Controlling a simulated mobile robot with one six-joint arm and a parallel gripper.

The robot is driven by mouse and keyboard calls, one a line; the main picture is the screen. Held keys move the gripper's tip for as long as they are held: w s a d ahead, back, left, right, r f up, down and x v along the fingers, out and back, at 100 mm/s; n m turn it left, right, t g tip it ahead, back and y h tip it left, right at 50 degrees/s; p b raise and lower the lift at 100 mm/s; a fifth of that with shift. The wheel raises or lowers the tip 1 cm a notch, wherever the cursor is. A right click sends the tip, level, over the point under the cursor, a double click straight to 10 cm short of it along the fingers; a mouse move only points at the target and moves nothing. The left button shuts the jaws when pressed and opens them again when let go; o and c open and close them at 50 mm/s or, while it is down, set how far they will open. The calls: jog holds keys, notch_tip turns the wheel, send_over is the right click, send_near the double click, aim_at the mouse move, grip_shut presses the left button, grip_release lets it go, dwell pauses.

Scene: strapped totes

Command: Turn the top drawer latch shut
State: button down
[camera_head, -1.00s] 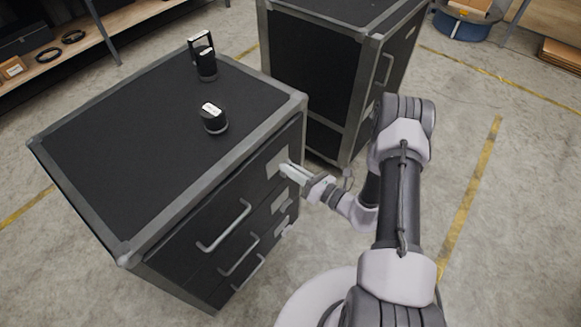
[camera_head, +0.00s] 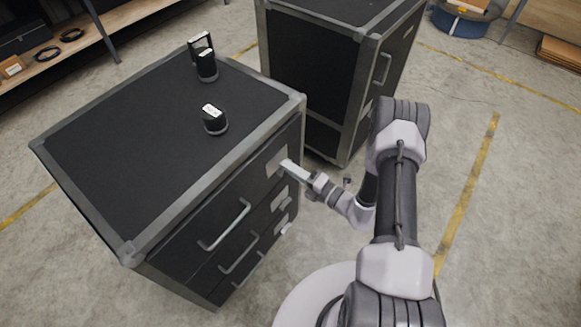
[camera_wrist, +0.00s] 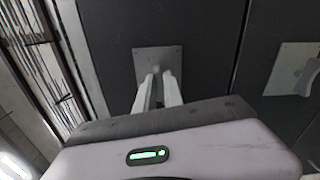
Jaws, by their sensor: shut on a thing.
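The black drawer cabinet (camera_head: 165,130) has grey edges and a stack of drawers with bar handles. The top drawer (camera_head: 190,247) has a bar handle (camera_head: 225,226) and, to its right, a latch plate (camera_head: 277,163). My gripper (camera_head: 287,166) is at that plate. In the wrist view the grey latch plate (camera_wrist: 150,56) lies just beyond my gripper (camera_wrist: 159,82), whose two pale fingers are close together around the small latch knob. The fingers hide most of the knob, so I cannot tell its turn angle. The top drawer's front looks closed.
A lower latch (camera_wrist: 306,78) shows at the right of the wrist view. Two black items, a squat one (camera_head: 214,120) and a taller one (camera_head: 205,60), stand on the cabinet top. A second black cabinet (camera_head: 315,75) stands behind, close to my arm. Floor at the right is clear.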

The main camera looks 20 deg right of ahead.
jog(key=shift+m, duration=0.9)
jog(key=c, duration=1.6)
grip_release()
jog(key=shift+o, duration=0.2)
jog(key=p+v, duration=0.3)
jog(key=v, duration=1.4)
jog(key=shift+s+p, duration=0.15)
jog(key=shift+p, duration=0.2)
jog(key=shift+d, duration=0.1)
